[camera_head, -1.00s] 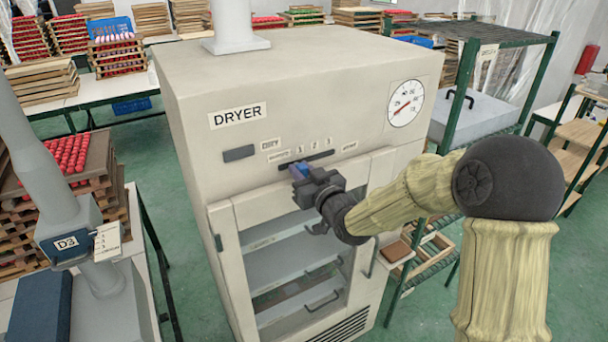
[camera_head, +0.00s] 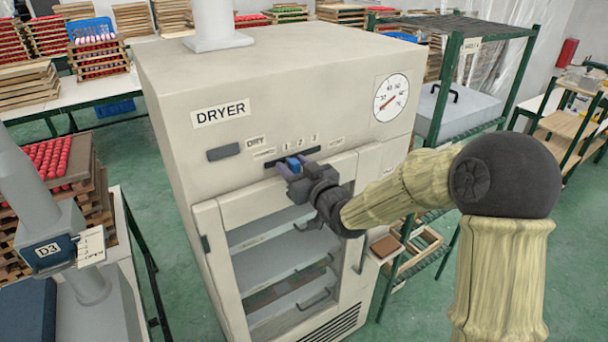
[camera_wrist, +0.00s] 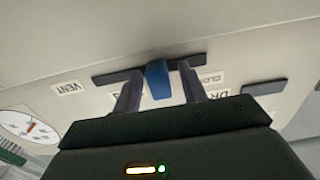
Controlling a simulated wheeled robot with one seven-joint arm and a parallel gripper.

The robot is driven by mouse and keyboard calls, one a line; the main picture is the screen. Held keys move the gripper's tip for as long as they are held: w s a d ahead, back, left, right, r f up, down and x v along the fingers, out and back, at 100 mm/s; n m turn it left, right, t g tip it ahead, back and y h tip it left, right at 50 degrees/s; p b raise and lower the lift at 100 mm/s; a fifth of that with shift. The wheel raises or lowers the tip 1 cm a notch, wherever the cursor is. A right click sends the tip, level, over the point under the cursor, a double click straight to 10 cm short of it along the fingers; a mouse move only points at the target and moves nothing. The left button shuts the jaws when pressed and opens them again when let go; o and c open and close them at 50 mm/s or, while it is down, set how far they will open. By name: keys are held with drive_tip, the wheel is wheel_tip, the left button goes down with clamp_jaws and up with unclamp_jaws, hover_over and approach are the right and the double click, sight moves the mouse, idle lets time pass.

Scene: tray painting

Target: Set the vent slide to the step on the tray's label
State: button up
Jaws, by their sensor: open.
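The blue vent slide knob (camera_head: 293,165) sits in a dark slot (camera_head: 270,171) on the dryer front, below the step marks 1, 2 and 3. In the head view it appears around 1 to 2; the exact step cannot be told. My gripper (camera_head: 291,167) reaches it from the front right. In the wrist view the blue knob (camera_wrist: 158,82) stands between my gripper's two spread fingers (camera_wrist: 160,88), with a gap visible on each side. The fingers hide part of the slot and the numbers there. No readable tray label shows.
The dryer (camera_head: 240,72) has a round gauge (camera_head: 391,98) at upper right and a glazed door (camera_head: 210,260) below the slot. A unit marked D3 (camera_head: 47,251) with a small card (camera_head: 91,247) stands left. A green rack (camera_head: 520,75) stands right.

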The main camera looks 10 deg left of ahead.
drive_tip(key=shift+s+d+f+b, duration=0.1)
drive_tip(key=shift+s+d+b, duration=0.25)
drive_tip(key=shift+s+d, duration=0.1)
drive_tip(key=b+v, duration=0.5)
drive_tip(key=v, duration=1.1)
drive_tip(key=d+f+m+g+h, duration=0.3)
drive_tip(key=d+f+m+h, duration=0.2)
drive_tip(key=d+f+h, duration=0.65)
drive_tip(key=s+d+f+m+g, duration=0.2)
drive_tip(key=s+d+f+g, duration=0.1)
drive_tip(key=s, duration=0.3)
drive_tip(key=s+d+f+m+g+h, duration=0.1)
drive_tip(key=s+d+f+g, duration=0.3)
drive_tip(key=s+d+f, duration=0.1)
drive_tip(key=shift+s+f+m, duration=0.3)
drive_tip(key=shift+s+m, duration=0.1)
drive_tip(key=shift+s, duration=0.05)
